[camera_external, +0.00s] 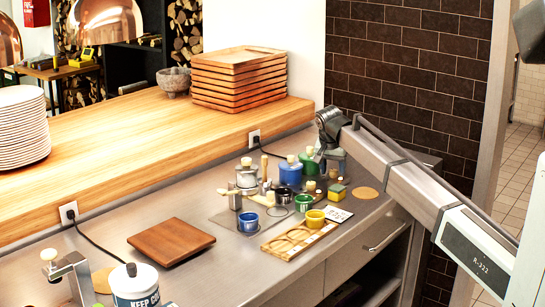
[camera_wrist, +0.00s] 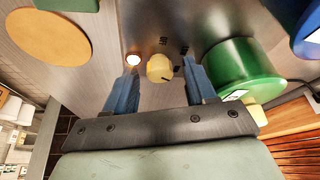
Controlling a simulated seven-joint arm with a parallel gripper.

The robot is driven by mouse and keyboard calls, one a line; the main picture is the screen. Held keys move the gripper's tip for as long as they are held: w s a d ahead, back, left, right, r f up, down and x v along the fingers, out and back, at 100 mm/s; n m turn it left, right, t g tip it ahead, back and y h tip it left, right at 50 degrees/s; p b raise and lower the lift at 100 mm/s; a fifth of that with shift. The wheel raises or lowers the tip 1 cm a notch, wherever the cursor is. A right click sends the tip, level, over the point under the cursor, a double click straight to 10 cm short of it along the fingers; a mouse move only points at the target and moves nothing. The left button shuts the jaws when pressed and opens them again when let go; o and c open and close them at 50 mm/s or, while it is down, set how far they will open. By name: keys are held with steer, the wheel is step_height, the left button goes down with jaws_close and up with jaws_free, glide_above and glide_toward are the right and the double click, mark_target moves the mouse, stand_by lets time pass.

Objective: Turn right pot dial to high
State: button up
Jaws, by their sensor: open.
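The cream dial (camera_wrist: 160,68) sits on the metal panel in the wrist view, with a dark pointer mark on its lower right side. A lit round lamp (camera_wrist: 133,59) is just to its left, and small dark markings are printed above it. My gripper (camera_wrist: 161,78) is open, with one blue finger on each side of the dial; I cannot tell whether either finger touches it. The green pot (camera_wrist: 238,78) is close to the right finger. In the external view, the green pot (camera_external: 308,163) stands beside the blue pot (camera_external: 290,174), near the end of my arm.
A round cork mat (camera_external: 366,193) lies right of the pots. Stacked wooden trays (camera_external: 238,78) stand on the ledge behind.

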steer(key=shift+r, duration=0.1)
steer(key=v, duration=1.3)
steer(key=shift+s+r, duration=0.2)
steer(key=shift+r, duration=0.1)
